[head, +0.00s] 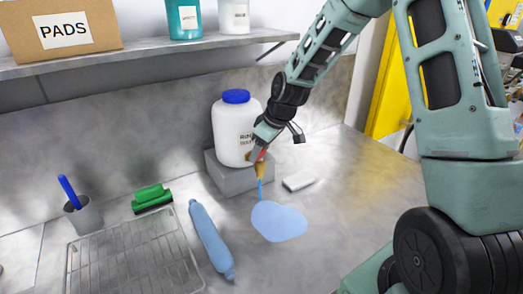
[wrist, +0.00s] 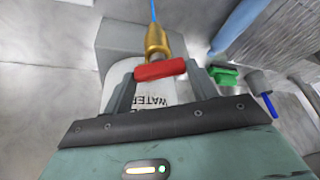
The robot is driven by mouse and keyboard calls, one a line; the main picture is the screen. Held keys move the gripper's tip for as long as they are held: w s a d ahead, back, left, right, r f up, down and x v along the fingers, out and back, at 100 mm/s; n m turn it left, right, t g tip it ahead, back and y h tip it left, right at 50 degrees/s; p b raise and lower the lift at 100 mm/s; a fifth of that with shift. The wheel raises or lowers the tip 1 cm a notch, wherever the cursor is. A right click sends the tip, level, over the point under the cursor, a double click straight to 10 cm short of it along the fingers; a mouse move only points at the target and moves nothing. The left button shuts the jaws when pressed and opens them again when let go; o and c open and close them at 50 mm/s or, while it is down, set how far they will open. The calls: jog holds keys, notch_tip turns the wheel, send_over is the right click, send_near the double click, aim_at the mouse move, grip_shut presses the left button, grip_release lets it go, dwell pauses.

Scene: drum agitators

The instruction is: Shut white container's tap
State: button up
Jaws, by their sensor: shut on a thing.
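The white container (head: 231,130) with a blue lid stands on a grey block (head: 230,177) on the counter. Its brass tap (wrist: 156,42) has a red handle (wrist: 160,70), and a thin blue stream runs from the spout. In the head view the tap (head: 260,170) is partly covered by my gripper (head: 258,154). My gripper (wrist: 157,75) is shut on the red handle, with one finger at each end in the wrist view. The handle lies crosswise to the spout there. A blue puddle (head: 279,221) lies on the counter below the stream.
A white block (head: 299,181) lies right of the grey block. A blue bottle-like roll (head: 211,238), a wire rack (head: 133,270), a green brush (head: 152,198) and a grey cup (head: 84,215) are to the left. A shelf (head: 150,53) with a PADS box (head: 62,28) runs above.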

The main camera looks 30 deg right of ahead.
jog(key=m, duration=0.1)
jog(key=m+h+b, duration=0.1)
jog(key=m, duration=0.1)
jog(key=shift+a+m+t, duration=0.2)
jog(key=shift+m+t, duration=0.1)
jog(key=shift+t, duration=0.1)
jog(key=shift+m+h, duration=0.6)
jog(key=shift+m, duration=0.5)
jog(key=o, duration=1)
jog(key=shift+r, duration=0.1)
jog(key=b+v, duration=0.3)
jog(key=v, duration=1.4)
jog(key=shift+r, duration=0.2)
jog(key=shift+s, duration=0.1)
